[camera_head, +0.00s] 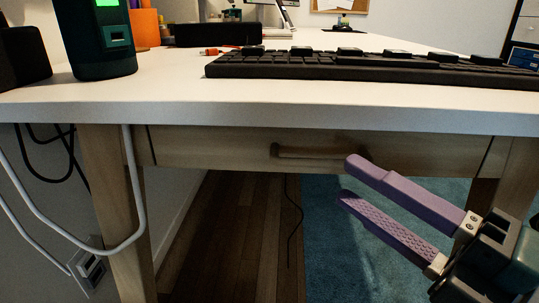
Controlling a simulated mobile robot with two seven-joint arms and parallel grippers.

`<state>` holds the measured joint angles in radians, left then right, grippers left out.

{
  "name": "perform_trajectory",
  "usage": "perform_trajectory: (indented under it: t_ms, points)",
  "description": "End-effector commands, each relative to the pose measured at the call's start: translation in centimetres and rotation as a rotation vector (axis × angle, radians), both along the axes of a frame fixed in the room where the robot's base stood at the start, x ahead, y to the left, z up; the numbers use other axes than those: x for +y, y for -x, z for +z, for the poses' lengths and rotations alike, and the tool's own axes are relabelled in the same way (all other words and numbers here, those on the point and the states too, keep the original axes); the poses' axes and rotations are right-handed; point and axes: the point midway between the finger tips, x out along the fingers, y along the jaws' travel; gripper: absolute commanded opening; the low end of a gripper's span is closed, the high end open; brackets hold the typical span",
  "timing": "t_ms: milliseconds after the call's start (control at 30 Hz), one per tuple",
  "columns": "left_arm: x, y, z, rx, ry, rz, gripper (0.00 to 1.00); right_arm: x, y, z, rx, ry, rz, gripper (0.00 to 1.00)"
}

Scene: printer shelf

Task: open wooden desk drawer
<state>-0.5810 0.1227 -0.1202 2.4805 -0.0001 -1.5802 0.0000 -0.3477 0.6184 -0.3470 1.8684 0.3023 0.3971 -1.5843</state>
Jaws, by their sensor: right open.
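The wooden desk drawer (215,149) is set under the white desktop and its front looks flush with the frame. Its wooden bar handle (310,152) sits near the middle of the drawer front. My right gripper (348,178) comes in from the lower right with two purple fingers spread apart and nothing between them. Its fingertips are just right of and slightly below the handle in the picture, with the upper finger overlapping the drawer front. I cannot tell the exact depth gap to the handle. My left gripper does not show.
The white desktop (170,100) overhangs the drawer and carries a black keyboard (370,68) and a dark green device (97,45). A wooden leg (112,200) and a hanging white cable (135,190) are at left. Below the drawer is open space over wood floor and blue carpet (330,260).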

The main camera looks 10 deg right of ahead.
Motion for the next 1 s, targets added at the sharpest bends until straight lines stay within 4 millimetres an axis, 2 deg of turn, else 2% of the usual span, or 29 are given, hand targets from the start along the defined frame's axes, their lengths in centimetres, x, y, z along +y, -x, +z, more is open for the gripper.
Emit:
perform_trajectory:
  t_ms: [100, 300, 700, 1000]
  points:
    - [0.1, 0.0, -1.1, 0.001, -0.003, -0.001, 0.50, 1.2, -2.1, 0.2, -0.006, -0.003, 0.001, 0.42]
    - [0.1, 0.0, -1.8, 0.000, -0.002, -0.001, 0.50, 2.4, -4.3, 0.5, -0.003, -0.001, 0.000, 0.42]
    - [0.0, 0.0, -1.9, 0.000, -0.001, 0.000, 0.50, 2.8, -4.9, 0.7, 0.002, -0.001, 0.001, 0.41]
    - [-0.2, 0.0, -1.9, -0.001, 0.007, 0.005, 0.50, 2.8, -4.9, 0.7, 0.001, 0.000, 0.001, 0.07]
